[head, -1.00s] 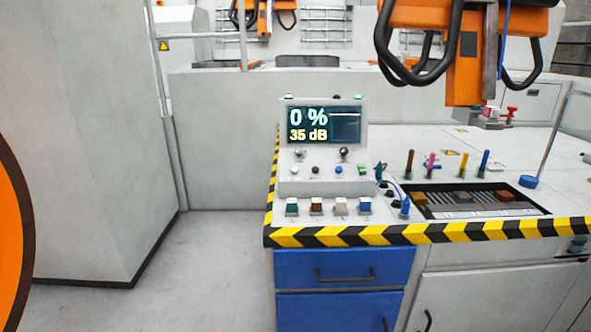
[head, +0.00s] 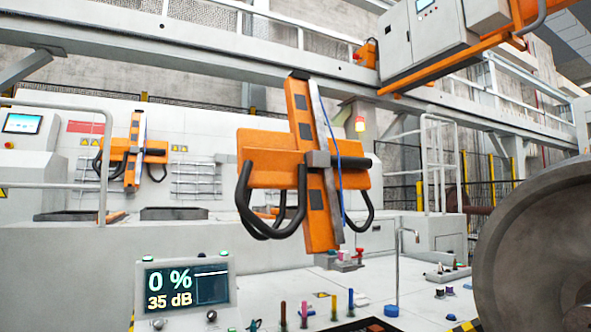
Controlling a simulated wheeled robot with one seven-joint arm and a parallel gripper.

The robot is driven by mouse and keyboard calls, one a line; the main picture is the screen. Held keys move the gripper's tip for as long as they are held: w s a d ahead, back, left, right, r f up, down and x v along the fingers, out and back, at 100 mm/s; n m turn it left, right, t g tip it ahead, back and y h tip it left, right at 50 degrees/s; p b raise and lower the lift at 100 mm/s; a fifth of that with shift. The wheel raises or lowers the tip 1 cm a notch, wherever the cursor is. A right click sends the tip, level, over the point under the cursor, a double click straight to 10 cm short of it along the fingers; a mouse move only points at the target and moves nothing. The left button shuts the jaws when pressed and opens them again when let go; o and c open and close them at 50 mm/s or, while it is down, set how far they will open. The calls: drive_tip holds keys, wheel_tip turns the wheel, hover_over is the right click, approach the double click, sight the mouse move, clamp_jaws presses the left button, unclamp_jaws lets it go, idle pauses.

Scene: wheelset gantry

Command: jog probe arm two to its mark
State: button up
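Two orange probe arms with black looped hoses show in the head view. The nearer probe arm (head: 318,230) hangs over the bench in the middle, slightly tilted, with a grey block and a blue cable on it. The farther probe arm (head: 133,152) hangs at the left in front of a pale wall. No number is readable on either, so I cannot tell which is arm two. A mark for it is not clearly visible. The console display (head: 186,287) reads 0 % and 35 dB. My gripper is not in view.
A large grey wheel (head: 545,255) fills the right edge. A gantry beam (head: 230,62) crosses overhead with a grey cabinet (head: 425,45) on it. Several coloured pegs and a blue knob (head: 391,311) stand on the bench (head: 425,310). Railings stand behind.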

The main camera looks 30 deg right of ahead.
clamp_jaws()
idle(1.6)
